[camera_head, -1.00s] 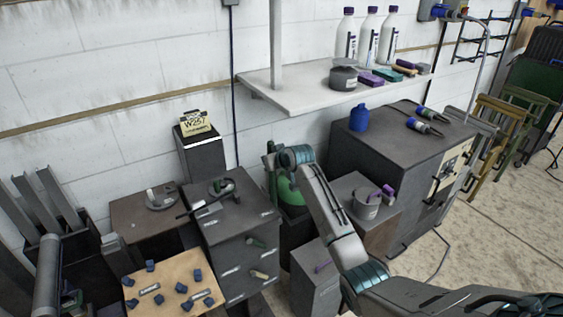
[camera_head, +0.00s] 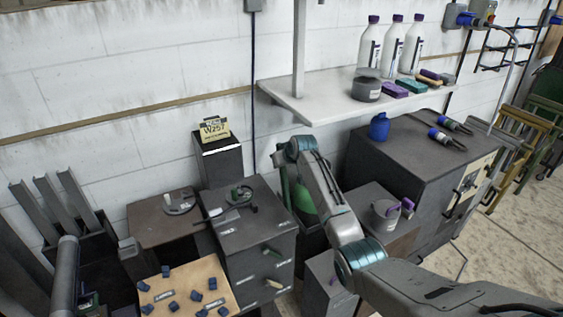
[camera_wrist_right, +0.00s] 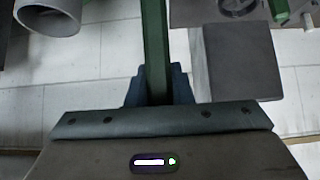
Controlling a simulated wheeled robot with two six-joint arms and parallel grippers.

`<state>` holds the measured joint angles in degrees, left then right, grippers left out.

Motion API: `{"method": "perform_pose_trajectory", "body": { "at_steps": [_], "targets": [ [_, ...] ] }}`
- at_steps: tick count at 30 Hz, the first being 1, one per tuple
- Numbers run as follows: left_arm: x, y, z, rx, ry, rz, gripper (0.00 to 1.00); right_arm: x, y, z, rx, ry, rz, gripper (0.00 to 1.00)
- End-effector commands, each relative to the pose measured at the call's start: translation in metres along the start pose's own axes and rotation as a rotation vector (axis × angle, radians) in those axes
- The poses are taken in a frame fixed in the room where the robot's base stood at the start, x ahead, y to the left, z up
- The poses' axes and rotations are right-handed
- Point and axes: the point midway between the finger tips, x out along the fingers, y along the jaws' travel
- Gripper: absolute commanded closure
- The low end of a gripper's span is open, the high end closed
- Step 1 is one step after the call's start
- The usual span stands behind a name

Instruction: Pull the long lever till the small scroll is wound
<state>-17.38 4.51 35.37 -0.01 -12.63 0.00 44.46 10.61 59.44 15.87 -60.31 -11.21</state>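My right gripper (camera_head: 284,158) comes in from the lower right in the head view. In the right wrist view its dark fingers (camera_wrist_right: 160,90) lie close against both sides of a long green bar (camera_wrist_right: 154,35). The bar also shows hanging below the gripper in the head view (camera_head: 285,188). It looks like the long lever; its far end is out of the wrist view. A round disc with a small handle (camera_head: 238,194) sits on the dark cabinet. Another disc (camera_head: 180,203) sits on the brown box. I cannot tell which is the small scroll. My left gripper is not seen.
A dark cabinet (camera_head: 262,237) stands left of my right gripper, and a green rounded body (camera_head: 304,200) right of the bar. A white shelf (camera_head: 330,100) with bottles overhangs behind. A large dark cabinet (camera_head: 420,150) is at right. Open floor (camera_head: 530,225) lies at far right.

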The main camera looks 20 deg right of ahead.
Motion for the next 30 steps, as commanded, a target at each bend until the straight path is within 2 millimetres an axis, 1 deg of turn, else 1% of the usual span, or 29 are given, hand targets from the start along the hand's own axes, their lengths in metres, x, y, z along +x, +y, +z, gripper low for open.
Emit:
{"method": "perform_pose_trajectory", "body": {
  "at_steps": [1, 3, 13, 17, 20, 30],
  "targets": [
    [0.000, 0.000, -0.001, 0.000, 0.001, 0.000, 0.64, 0.000, 0.000, 0.000, -0.001, 0.001, 0.000, 0.72],
    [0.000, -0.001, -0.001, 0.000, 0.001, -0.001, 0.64, 0.000, 0.000, -0.001, 0.000, 0.001, 0.000, 0.58],
    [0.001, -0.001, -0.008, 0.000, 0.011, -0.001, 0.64, -0.001, 0.000, -0.001, 0.000, 0.002, 0.000, 0.58],
    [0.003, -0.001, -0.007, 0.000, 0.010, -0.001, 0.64, -0.009, 0.000, 0.000, 0.000, 0.003, 0.000, 0.58],
    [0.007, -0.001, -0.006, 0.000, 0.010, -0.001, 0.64, -0.021, 0.000, 0.000, -0.001, 0.005, 0.001, 0.58],
    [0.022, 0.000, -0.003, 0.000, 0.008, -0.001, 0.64, -0.078, 0.000, 0.001, -0.001, 0.004, 0.000, 0.58]
  ]
}}
